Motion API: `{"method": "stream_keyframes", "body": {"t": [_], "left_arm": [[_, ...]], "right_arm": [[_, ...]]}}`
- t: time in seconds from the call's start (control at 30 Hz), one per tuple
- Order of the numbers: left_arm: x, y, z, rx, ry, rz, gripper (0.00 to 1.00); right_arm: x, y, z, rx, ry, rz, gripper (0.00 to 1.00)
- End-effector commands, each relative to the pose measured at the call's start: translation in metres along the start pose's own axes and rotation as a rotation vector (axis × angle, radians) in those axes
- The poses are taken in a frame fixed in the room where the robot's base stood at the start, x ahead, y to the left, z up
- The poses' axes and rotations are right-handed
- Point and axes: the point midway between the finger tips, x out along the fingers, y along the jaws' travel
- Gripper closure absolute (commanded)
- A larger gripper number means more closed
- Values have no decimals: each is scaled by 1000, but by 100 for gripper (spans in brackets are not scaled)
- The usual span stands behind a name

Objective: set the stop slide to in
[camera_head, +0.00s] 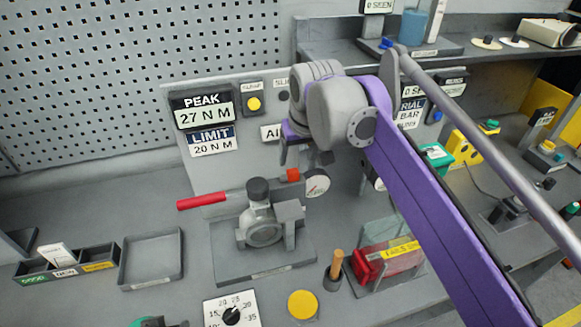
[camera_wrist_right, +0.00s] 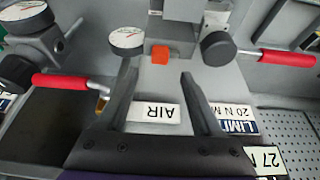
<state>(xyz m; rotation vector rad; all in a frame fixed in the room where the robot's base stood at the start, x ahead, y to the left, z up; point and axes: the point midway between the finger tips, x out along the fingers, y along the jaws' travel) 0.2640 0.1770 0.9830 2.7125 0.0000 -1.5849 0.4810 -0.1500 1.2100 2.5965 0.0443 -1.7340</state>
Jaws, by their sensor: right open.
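The valve actuator (camera_head: 262,222) stands on a grey plate mid-bench, with a red-handled lever (camera_head: 202,200) reaching left. A small orange-red block (camera_head: 293,175) sits behind it, beside a round gauge (camera_head: 317,184); I cannot tell whether this block is the stop slide. My right gripper (camera_head: 304,158) hangs above and behind the block, partly hidden by its own wrist. In the right wrist view my right gripper (camera_wrist_right: 158,76) is open and empty. Its fingers point toward the orange block (camera_wrist_right: 160,54), which appears between and beyond the tips. My left gripper is out of view.
The panel behind carries a PEAK 27 N M display (camera_head: 203,107) and an AIR label, which also shows upside down in the right wrist view (camera_wrist_right: 153,112). A clear case with a red part (camera_head: 390,258), wooden-handled tool (camera_head: 336,264) and dial (camera_head: 231,310) stand in front. An empty tray (camera_head: 152,282) lies left.

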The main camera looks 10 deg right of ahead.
Motion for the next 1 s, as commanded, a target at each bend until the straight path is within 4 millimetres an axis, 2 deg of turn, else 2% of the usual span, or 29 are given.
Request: {"method": "stream_keyframes", "body": {"t": [0.1,0.33,0.5,0.77,0.87,1.0], "left_arm": [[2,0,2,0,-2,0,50],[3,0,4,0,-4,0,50],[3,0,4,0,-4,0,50],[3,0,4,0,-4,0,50],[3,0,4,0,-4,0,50],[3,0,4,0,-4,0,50]], "right_arm": [[25,0,0,0,0,0,32],[60,0,0,0,1,0,32],[71,0,0,0,1,0,32],[72,0,0,0,1,0,32],[72,0,0,0,1,0,47],[72,0,0,0,1,0,72]]}}
